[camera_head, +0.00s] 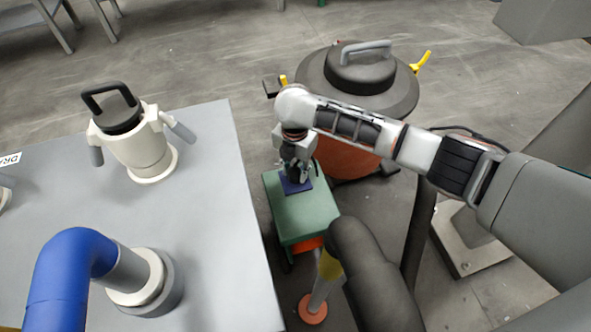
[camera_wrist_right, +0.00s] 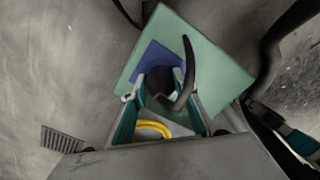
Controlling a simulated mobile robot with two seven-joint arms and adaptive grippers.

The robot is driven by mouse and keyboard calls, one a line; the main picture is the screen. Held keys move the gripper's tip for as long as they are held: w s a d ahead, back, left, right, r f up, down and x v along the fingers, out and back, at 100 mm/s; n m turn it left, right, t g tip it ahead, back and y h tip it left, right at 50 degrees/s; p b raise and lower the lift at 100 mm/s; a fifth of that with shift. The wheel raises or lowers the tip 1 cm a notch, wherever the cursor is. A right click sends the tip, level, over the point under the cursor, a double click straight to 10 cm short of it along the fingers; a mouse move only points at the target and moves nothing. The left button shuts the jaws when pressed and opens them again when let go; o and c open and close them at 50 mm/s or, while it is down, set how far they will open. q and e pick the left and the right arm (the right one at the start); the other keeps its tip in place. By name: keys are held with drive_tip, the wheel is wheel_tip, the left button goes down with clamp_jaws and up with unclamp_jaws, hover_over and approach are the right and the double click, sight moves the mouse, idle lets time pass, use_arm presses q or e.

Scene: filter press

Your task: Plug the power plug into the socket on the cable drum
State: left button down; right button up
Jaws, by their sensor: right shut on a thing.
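My right gripper (camera_head: 297,178) reaches down over a green box (camera_head: 308,216) with a dark blue patch (camera_head: 290,187) on its top. In the right wrist view the gripper (camera_wrist_right: 170,100) is shut on a dark piece with a curved black cable-like part (camera_wrist_right: 187,62) rising from it, apparently the power plug. A yellow ring (camera_wrist_right: 152,129) shows between the fingers. The blue patch (camera_wrist_right: 150,60) lies just beyond the fingertips; I cannot tell whether the held piece touches it. I cannot make out a socket or say for certain which object is the cable drum. My left gripper is not in view.
A grey table (camera_head: 215,215) left of the green box carries a cream canister (camera_head: 140,150) and a blue pipe elbow (camera_head: 70,262). Behind my right arm stands an orange drum (camera_head: 343,157) with a black lid (camera_head: 400,92). Open concrete floor lies behind.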

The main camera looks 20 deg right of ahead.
sight(295, 166)
idle(0.3)
drive_tip(key=shift+f, duration=0.6)
drive_tip(key=o, duration=1.1)
wheel_tip(295, 166, up, 12)
idle(0.6)
